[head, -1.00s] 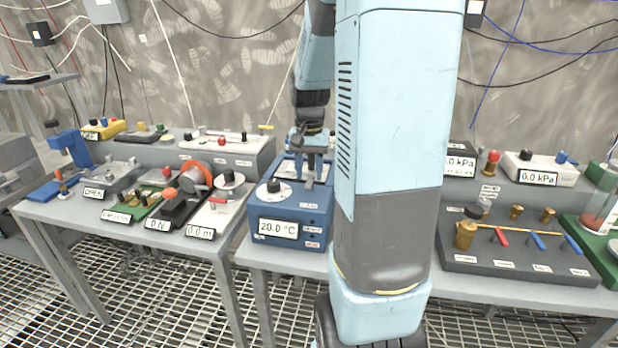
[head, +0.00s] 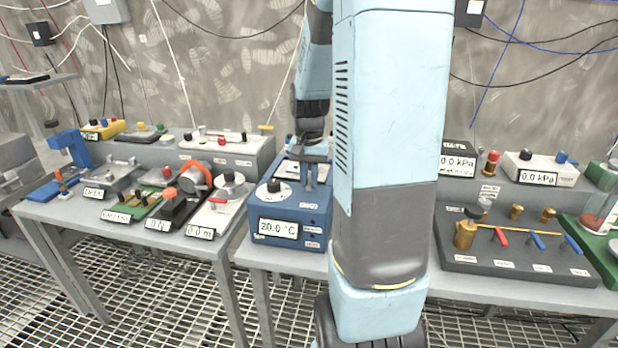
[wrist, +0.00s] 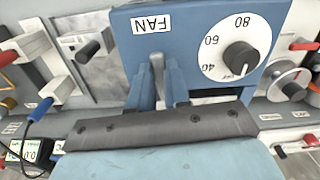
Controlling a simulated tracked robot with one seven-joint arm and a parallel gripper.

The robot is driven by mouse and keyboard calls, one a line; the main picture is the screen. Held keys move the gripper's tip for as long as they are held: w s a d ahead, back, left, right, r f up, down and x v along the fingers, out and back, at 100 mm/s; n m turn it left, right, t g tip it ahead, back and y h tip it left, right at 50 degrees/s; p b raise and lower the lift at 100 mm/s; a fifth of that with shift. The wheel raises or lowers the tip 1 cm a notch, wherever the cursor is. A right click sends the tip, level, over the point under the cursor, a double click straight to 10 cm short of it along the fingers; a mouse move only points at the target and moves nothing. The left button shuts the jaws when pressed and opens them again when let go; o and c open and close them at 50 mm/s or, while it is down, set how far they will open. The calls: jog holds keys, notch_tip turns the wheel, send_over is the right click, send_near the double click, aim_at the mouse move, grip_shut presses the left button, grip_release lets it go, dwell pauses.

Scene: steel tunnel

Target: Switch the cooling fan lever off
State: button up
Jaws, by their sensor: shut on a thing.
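The cooling fan unit is a blue box (head: 290,212) with a display reading 20.0 °C, standing on the bench just left of my arm in the head view. In the wrist view a FAN label (wrist: 151,24) marks its blue face, beside a black knob on a white dial (wrist: 238,58). The fan lever (wrist: 157,64) is a grey upright bar below the label. My gripper (wrist: 160,92) has its blue fingers on either side of the lever, shut on it. In the head view my gripper (head: 309,180) points down at the box top; the lever is hard to make out there.
Left of the box, a bench holds several devices, including a device with an orange disc (head: 198,175). To the right, a dark panel (head: 515,262) carries red and blue levers. A blue wire (wrist: 42,108) shows at the wrist view's left edge.

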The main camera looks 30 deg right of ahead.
aim_at(308, 183)
jog(key=shift+w+a, duration=0.1)
grip_shut()
jog(key=shift+m, duration=0.5)
jog(key=o, duration=0.8)
grip_release()
jog(key=shift+c, duration=0.2)
notch_tip(308, 183, up, 14)
jog(key=shift+f, duration=0.15)
jog(key=shift+a, duration=0.1)
